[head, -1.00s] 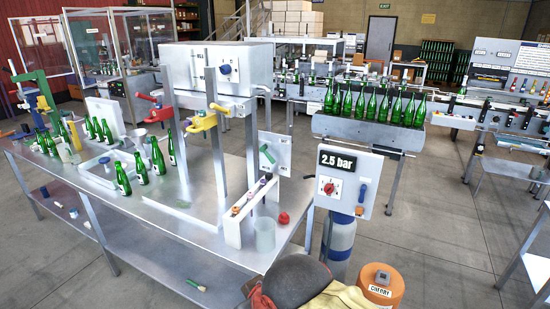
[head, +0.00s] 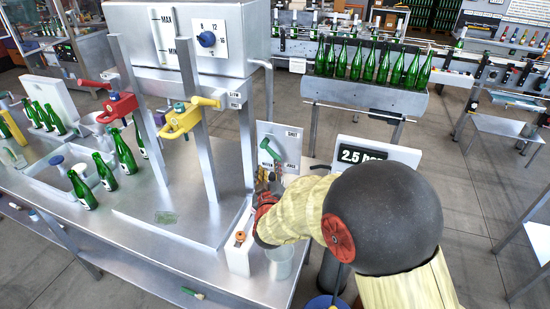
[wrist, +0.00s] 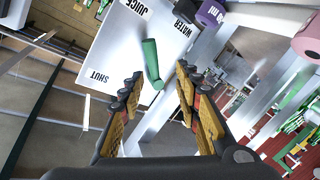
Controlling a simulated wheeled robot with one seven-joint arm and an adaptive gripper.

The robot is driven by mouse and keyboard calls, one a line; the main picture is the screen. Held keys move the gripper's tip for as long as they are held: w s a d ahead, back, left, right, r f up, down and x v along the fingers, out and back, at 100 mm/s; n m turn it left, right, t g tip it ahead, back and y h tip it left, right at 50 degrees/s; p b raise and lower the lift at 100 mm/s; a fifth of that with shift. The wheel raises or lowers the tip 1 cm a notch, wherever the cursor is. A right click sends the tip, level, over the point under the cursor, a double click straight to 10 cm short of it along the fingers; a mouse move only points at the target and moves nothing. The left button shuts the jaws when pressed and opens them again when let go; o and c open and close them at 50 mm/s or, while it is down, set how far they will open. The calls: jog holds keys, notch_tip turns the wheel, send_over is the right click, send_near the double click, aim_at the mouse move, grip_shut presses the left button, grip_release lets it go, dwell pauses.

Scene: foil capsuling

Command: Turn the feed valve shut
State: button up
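The feed valve is a green lever (head: 268,149) on a pale upright panel (head: 276,133) at the table's right end. The panel is marked SHUT, WATER and JUICE; these labels also show on the panel in the wrist view (wrist: 110,50). There the green lever (wrist: 151,62) lies in line with the gap between my fingertips. My gripper (wrist: 157,80) is open, its two padded fingers spread either side of the lever's near end, with no clear contact. In the head view my gripper (head: 270,178) is just below the lever, partly hidden by my wrist.
A white block rack (head: 238,257) and a clear beaker (head: 281,262) stand close under my wrist. The 2.5 bar box (head: 365,153) is right of the panel, partly covered by my arm. Red (head: 118,104) and yellow (head: 187,118) clamps and green bottles (head: 82,190) are to the left.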

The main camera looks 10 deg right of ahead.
aim_at(272, 151)
jog(key=shift+s+d+f+t+h, duration=0.2)
jog(key=shift+d+f+t+h, duration=0.15)
jog(key=shift+f+h, duration=0.35)
jog(key=shift+d+f+n, duration=0.1)
jog(key=shift+d+n, duration=0.05)
jog(key=shift+n, duration=0.15)
jog(key=shift+x, duration=3.9)
jog(key=shift+s, duration=0.1)
jog(key=c, duration=0.3)
grip_shut()
